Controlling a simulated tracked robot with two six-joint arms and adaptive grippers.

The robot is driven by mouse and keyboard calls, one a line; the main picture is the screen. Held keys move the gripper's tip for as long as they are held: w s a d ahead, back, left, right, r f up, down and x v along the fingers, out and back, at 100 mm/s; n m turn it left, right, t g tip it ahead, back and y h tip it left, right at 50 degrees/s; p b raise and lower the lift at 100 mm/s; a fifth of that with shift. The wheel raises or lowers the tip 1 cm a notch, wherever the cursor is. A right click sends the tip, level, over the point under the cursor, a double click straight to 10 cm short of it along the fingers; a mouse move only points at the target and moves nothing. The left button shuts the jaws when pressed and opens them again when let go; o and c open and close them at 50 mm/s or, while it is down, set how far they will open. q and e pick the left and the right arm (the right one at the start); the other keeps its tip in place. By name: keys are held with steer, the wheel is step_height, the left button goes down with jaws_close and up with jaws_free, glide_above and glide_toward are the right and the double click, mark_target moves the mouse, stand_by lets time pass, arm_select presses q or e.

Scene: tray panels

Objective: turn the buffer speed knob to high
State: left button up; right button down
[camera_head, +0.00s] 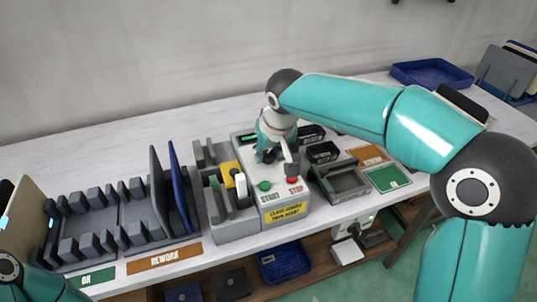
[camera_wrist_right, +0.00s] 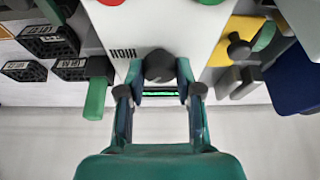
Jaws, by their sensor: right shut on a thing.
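The buffer speed knob (camera_wrist_right: 160,66) is a dark round knob on the pale control panel (camera_wrist_right: 195,40) in the right wrist view. My right gripper (camera_wrist_right: 160,74) is shut on it, one finger on each side. A printed label (camera_wrist_right: 122,53), upside down and apparently reading HIGH, is beside the knob. A narrow green display (camera_wrist_right: 160,94) shows between the fingers. In the head view my right gripper (camera_head: 268,156) reaches down onto the control box (camera_head: 270,200) and hides the knob. The knob's pointer direction cannot be made out. My left gripper is out of view.
A green START button (camera_head: 264,186) and red STOP button (camera_head: 292,180) sit close in front of my right gripper. A yellow part (camera_head: 231,172) is at left, and small black bins (camera_head: 322,152) are at right. Panel racks (camera_head: 120,215) stand further left.

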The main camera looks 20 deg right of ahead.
steer(key=m+h, duration=0.1)
steer(key=m, duration=0.1)
steer(key=m+b, duration=0.1)
steer(key=m, duration=0.1)
steer(key=shift+a+m+h, duration=0.15)
steer(key=shift+m+h, duration=0.15)
steer(key=shift+h, duration=0.1)
steer(key=m, duration=0.2)
steer(key=m+g+h, duration=0.1)
steer(key=m, duration=0.1)
steer(key=shift+m+h, duration=0.3)
steer(key=shift+m, duration=0.1)
steer(key=c, duration=0.8)
jaws_free()
steer(key=v, duration=1.2)
steer(key=shift+w+a, duration=0.1)
steer(key=shift+w, duration=0.15)
